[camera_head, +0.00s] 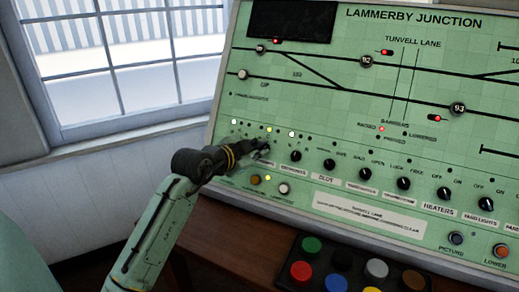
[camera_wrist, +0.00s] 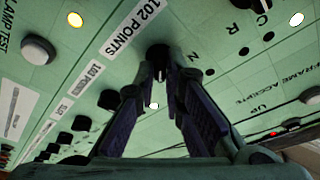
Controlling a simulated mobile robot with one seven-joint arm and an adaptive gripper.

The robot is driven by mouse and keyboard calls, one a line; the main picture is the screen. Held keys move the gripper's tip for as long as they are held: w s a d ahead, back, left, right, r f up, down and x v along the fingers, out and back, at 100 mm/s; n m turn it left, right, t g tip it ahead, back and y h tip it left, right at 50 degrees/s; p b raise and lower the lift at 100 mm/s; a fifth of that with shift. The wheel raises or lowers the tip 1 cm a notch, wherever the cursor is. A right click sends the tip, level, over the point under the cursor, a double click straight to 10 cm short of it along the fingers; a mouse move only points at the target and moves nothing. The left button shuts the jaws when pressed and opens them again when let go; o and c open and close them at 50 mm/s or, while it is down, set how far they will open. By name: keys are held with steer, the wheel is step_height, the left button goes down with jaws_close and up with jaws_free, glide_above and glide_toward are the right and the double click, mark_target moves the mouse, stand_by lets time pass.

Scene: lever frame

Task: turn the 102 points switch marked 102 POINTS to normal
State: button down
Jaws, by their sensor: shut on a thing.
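My gripper (camera_head: 258,149) is at the left end of the row of black knobs on the green panel. In the wrist view, its two dark fingers (camera_wrist: 160,68) close in on the black knob of the 102 points switch, beside the white label 102 POINTS (camera_wrist: 133,27). The fingers are shut on that knob and hide most of it, so its pointer direction cannot be read. A letter N shows just right of the fingertips. In the head view, the arm's end covers the switch.
Several other black knobs (camera_head: 296,156) run rightward along the panel (camera_head: 300,95). A white lamp test button (camera_wrist: 38,49) is near the wrist view's left edge. A box of coloured buttons (camera_head: 340,262) stands below the panel. A window (camera_head: 135,60) is at the left.

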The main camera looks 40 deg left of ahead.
steer(key=shift+f+b, duration=0.15)
steer(key=shift+b, duration=0.25)
steer(key=shift+d+f+n+b, duration=0.1)
steer(key=shift+f+n+b, duration=0.05)
steer(key=shift+n+b, duration=0.6)
steer(key=shift+w+n+b, duration=0.1)
steer(key=shift+n+b, duration=0.55)
steer(key=shift+b, duration=0.4)
steer(key=shift+n+y+b, duration=0.3)
steer(key=shift+n+y, duration=0.2)
steer(key=shift+n, duration=0.4)
steer(key=n, duration=0.1)
steer(key=n+p, duration=0.1)
steer(key=n, duration=0.1)
steer(key=shift+r+y, duration=0.3)
steer(key=shift+y, duration=0.1)
steer(key=n+y+p, duration=0.1)
steer(key=n, duration=0.2)
steer(key=shift+r, duration=0.15)
steer(key=n+y+p, duration=0.1)
steer(key=n+p, duration=0.3)
steer(key=shift+d+r+n, duration=0.1)
steer(key=shift+n, duration=0.2)
steer(key=n+g+y+p, duration=0.1)
steer(key=n+p, duration=0.3)
steer(key=n, duration=0.1)
steer(key=shift+n+y+p, duration=0.3)
